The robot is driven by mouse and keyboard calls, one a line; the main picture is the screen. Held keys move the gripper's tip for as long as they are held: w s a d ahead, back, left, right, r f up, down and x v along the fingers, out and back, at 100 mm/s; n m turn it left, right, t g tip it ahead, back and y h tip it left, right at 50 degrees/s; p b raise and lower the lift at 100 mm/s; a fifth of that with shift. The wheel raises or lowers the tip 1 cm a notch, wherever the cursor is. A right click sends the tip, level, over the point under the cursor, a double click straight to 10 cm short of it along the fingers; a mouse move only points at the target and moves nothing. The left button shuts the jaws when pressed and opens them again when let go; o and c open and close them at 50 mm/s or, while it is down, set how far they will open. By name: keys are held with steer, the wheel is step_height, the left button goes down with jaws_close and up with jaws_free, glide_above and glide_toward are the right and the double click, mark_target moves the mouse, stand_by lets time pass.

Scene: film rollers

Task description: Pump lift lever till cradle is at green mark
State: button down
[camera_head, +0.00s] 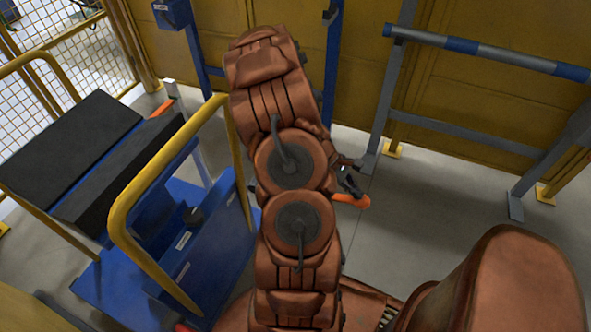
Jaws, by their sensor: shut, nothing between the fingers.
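The blue lift cart (215,253) stands at the left with a yellow push handle (124,210). The dark cradle (75,140) with slanted black pads sits on its top. A small orange piece (162,107) shows beside a thin post (172,90) behind the cradle; I see no green mark. My gripper (350,181) is right of my arm, small and partly hidden by it, and its fingers are shut and empty. An orange grip-like end (352,201), possibly the lift lever, shows just below it; I cannot tell whether they touch. The rest of that piece is hidden behind my arm.
A blue and grey rack (490,56) with a striped bar stands at the right. Yellow wall panels (455,110) close the back, and a mesh fence (80,60) is at upper left. Grey floor (420,225) is clear between my arm and the rack.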

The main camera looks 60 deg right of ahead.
steer(key=shift+s+f, duration=0.2)
steer(key=shift+f, duration=0.75)
steer(key=shift+w+r, duration=0.15)
steer(key=shift+r, duration=0.3)
steer(key=w+r+p, duration=0.4)
steer(key=r, duration=0.4)
steer(key=w+r+p, duration=0.4)
steer(key=r, duration=0.4)
steer(key=shift+w+a, duration=0.25)
steer(key=shift+a, duration=0.15)
steer(key=shift+s, duration=0.1)
steer(key=b+x, duration=0.2)
steer(key=x, duration=0.4)
steer(key=shift+f+b, duration=0.3)
steer(key=shift+f, duration=0.2)
steer(key=shift+s, duration=0.1)
